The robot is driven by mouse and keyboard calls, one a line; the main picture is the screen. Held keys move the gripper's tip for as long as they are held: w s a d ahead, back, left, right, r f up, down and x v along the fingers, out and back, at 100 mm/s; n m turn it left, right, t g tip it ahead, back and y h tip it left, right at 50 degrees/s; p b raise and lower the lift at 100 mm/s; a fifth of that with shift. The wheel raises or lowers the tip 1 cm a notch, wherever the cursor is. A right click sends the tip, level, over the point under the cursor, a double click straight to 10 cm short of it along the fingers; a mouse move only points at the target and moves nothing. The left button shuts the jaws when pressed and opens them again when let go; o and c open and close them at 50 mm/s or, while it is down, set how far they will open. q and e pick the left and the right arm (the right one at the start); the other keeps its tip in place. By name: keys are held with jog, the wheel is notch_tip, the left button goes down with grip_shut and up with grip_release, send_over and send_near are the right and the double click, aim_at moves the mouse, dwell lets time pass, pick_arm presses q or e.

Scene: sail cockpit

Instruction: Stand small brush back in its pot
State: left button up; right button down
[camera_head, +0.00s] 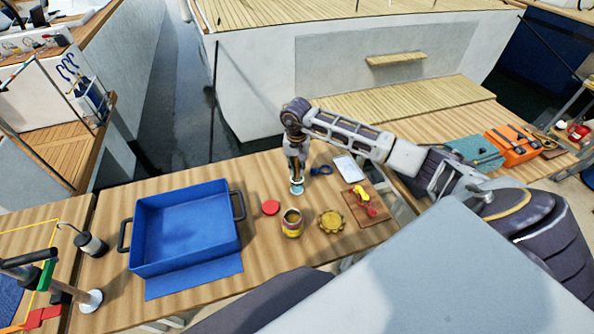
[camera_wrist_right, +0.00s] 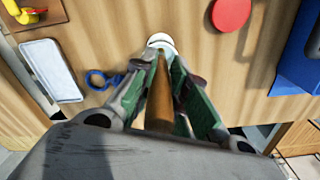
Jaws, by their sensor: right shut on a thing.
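My right gripper (camera_head: 296,178) points down over the far middle of the wooden table. In the right wrist view (camera_wrist_right: 161,65) its fingers are shut on a brown wooden handle (camera_wrist_right: 160,95), which appears to be the small brush. A small white round thing (camera_wrist_right: 162,40), perhaps the pot, shows just beyond the fingertips; in the head view it is pale blue-white (camera_head: 297,189) directly below the gripper. The brush's lower end is hidden, and I cannot tell whether it is inside or above this thing. My left gripper is not in view.
A blue tray (camera_head: 240,233) stands at left. Blue rings (camera_head: 321,170), a white pad (camera_head: 350,169) and a brown board (camera_head: 376,197) are to the right.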

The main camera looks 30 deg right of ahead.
notch_tip(320, 180, down, 2)
jog(key=shift+f, duration=0.15)
jog(key=shift+f, duration=0.25)
jog(key=c, duration=1.4)
grip_release()
jog(key=shift+r, duration=0.25)
jog(key=shift+r, duration=0.35)
jog(key=shift+r+b, duration=1.15)
jog(key=shift+r, duration=4.45)
